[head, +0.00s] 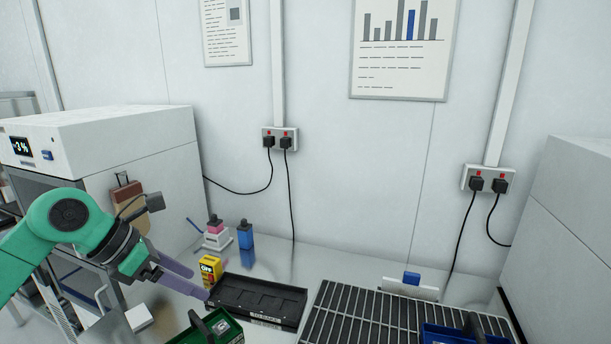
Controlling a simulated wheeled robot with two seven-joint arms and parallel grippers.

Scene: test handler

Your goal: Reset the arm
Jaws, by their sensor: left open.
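My left arm, green with a black wrist, comes in from the left. Its gripper (199,284) has two pale purple fingers that point down and to the right. They are spread apart, and I see nothing held between them. The fingertips are near the yellow box (210,268) and the left end of the black tray (262,299); whether they touch either I cannot tell. My right gripper does not show in the head view.
A green bin (222,330) stands in front of the black tray. A slatted rack (345,312) and blue bin (440,334) lie to the right. Blue (245,236) and white-pink (215,236) items stand behind. White machines flank the bench left (120,140) and right (575,225).

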